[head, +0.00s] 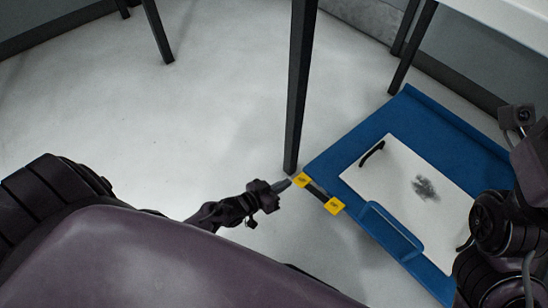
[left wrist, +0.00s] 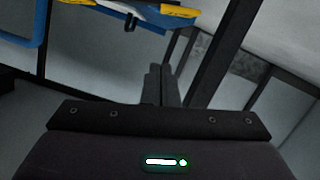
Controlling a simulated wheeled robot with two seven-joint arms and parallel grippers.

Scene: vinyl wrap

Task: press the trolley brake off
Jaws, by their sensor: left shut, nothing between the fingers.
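The blue trolley (head: 345,150) stands at the right in the head view. Its near left corner has two yellow pieces (head: 333,206) with a dark bar (head: 317,193) between them. In the left wrist view the trolley's blue edge (left wrist: 24,42) and yellow parts (left wrist: 182,13) show at the top, with a small dark part (left wrist: 131,22) below them; I cannot tell whether it is the brake. My left gripper (head: 287,184) is shut and empty, its tips close to the nearer-left yellow piece. I cannot tell if they touch. My right arm is at the right edge; its fingertips are not visible.
A white board (head: 410,190) with dark handles lies on the trolley. A blue handle loop (head: 393,228) is on its near side. A dark table leg (head: 299,90) stands just behind my left gripper. The grey floor (head: 200,120) at the left is clear.

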